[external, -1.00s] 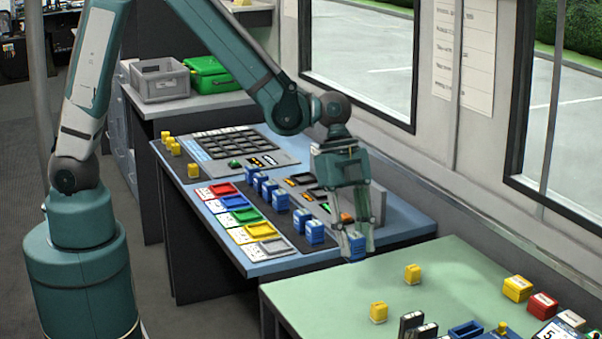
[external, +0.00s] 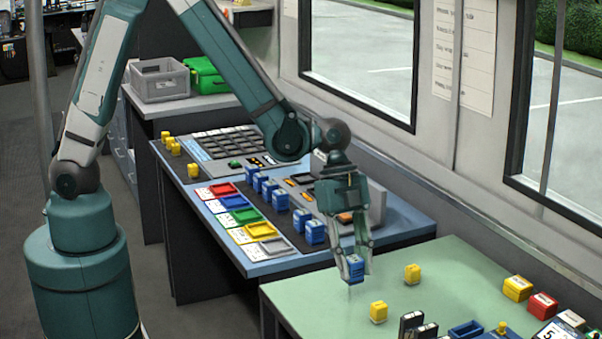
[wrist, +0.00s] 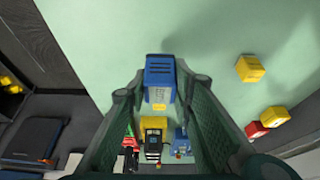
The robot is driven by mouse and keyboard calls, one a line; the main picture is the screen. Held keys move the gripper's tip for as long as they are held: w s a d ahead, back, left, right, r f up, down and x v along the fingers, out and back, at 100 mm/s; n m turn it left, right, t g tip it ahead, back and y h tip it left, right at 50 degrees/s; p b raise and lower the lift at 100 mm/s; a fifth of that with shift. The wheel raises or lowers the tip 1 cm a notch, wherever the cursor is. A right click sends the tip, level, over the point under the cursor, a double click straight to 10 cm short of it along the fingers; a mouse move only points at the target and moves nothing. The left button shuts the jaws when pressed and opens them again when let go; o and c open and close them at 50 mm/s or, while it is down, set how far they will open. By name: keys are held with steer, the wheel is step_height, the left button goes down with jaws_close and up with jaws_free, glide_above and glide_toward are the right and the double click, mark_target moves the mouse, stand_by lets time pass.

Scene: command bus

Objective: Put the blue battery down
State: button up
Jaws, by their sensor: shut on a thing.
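My gripper (external: 355,272) is shut on the blue battery (external: 355,266) and holds it above the near left part of the green table (external: 310,294). In the wrist view the blue battery (wrist: 160,80) sits between the fingertips, with green tabletop around it. The battery looks upright in the external view. I cannot tell for sure how high it is above the tabletop, but a small gap seems to show under it.
Two yellow blocks, one at the back (external: 412,274) and one in front (external: 378,312), stand on the green table. Several blue batteries (external: 303,222) stand in a row on the blue console table (external: 265,268). Yellow, red and white boxes (external: 543,305) are at the right. Green surface between them is clear.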

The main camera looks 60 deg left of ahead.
mark_target(353, 277)
steer(key=shift+f+b, duration=0.35)
steer(key=shift+f, duration=1.5)
steer(key=shift+f, duration=0.15)
steer(key=o, duration=1)
steer(key=shift+c, duration=0.2)
steer(key=shift+r, duration=0.2)
steer(key=p+v, duration=0.2)
steer(key=v, duration=1)
steer(key=shift+r, duration=0.1)
